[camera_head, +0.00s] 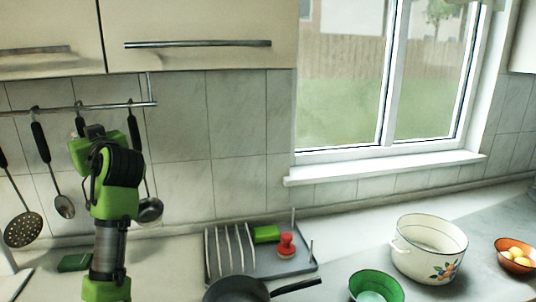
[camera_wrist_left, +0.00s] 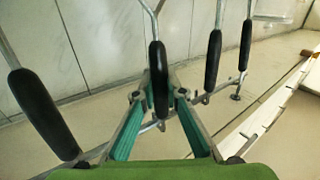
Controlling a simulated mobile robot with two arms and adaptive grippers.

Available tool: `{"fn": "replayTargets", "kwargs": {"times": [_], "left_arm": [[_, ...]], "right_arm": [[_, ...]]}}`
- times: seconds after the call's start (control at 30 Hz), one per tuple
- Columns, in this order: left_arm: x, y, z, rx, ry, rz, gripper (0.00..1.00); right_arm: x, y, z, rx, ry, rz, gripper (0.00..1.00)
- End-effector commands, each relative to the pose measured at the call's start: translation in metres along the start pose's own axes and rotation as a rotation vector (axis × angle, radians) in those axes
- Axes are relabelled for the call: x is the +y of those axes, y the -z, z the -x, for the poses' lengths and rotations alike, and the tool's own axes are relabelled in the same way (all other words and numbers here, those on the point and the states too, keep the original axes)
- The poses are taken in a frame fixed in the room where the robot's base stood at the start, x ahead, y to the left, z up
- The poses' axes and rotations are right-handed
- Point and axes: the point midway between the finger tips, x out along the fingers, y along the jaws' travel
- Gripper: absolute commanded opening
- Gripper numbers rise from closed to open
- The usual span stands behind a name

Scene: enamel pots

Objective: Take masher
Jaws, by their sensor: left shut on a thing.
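The masher is the utensil with a black handle (camera_wrist_left: 157,65) between my left fingers in the left wrist view. In the head view only the top of its handle (camera_head: 80,122) shows, behind my gripper; its working end is hidden there, so I know it only by its place. My left gripper (camera_wrist_left: 160,96) is shut on that handle, near the rail. In the head view my left gripper (camera_head: 85,137) covers the middle of the utensil row. My right gripper is in neither view.
A metal rail (camera_head: 50,107) also holds a skimmer (camera_head: 23,228), a spoon (camera_head: 64,206) and a ladle (camera_head: 150,209) close by. Below stand a dish rack (camera_head: 265,270), a dark pan (camera_head: 235,289), a white pot (camera_head: 405,262) and a green bowl (camera_head: 362,285). Cabinets (camera_head: 200,25) hang above.

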Motion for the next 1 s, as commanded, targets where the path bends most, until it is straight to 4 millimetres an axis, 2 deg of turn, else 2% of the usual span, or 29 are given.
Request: {"fn": "replayTargets", "kwargs": {"times": [0.5,1.0], "left_arm": [[0.002,0.025,0.001,0.004,-0.002,0.002,0.00],[-0.001,0.025,0.004,0.003,-0.002,0.001,0.00]], "right_arm": [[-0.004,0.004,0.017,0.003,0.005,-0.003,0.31],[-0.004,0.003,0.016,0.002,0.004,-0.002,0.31]]}}
